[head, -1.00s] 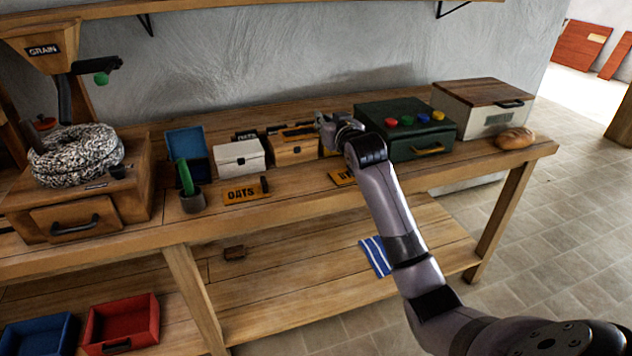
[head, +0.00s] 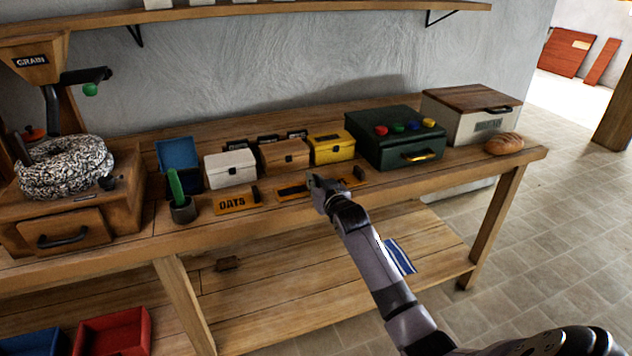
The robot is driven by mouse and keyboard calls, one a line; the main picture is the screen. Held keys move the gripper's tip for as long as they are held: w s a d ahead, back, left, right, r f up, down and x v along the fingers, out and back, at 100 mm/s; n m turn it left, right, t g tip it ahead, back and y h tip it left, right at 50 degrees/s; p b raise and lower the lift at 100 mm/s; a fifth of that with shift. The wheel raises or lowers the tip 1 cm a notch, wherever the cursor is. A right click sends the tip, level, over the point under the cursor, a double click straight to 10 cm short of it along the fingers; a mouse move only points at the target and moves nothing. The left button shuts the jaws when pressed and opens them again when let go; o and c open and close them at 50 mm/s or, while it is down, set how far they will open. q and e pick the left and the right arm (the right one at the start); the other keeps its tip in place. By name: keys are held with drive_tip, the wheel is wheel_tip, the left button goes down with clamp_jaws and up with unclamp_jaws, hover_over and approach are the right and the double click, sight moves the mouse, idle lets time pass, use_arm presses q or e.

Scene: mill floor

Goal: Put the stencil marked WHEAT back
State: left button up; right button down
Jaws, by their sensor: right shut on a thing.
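My right gripper (head: 317,184) is low over the front of the bench. It is shut on the right end of a flat orange stencil (head: 292,190) with dark lettering that I cannot read. That stencil is at the bench top; I cannot tell whether it touches the wood. To its left lies a stencil marked OATS (head: 232,203) with a dark handle at its right end. To its right another orange stencil (head: 350,181) is partly hidden by my gripper. My left gripper is not in view.
Behind the stencils stand a white box (head: 230,169), a wooden box (head: 284,156) and a yellow box (head: 332,148). A dark green case (head: 395,145) is to the right, a cup with a green item (head: 182,210) to the left. A shelf (head: 250,10) runs above.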

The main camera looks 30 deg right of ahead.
drive_tip(key=shift+r, duration=0.15)
drive_tip(key=c, duration=1.6)
unclamp_jaws()
drive_tip(key=shift+f, duration=0.2)
drive_tip(key=shift+r, duration=0.15)
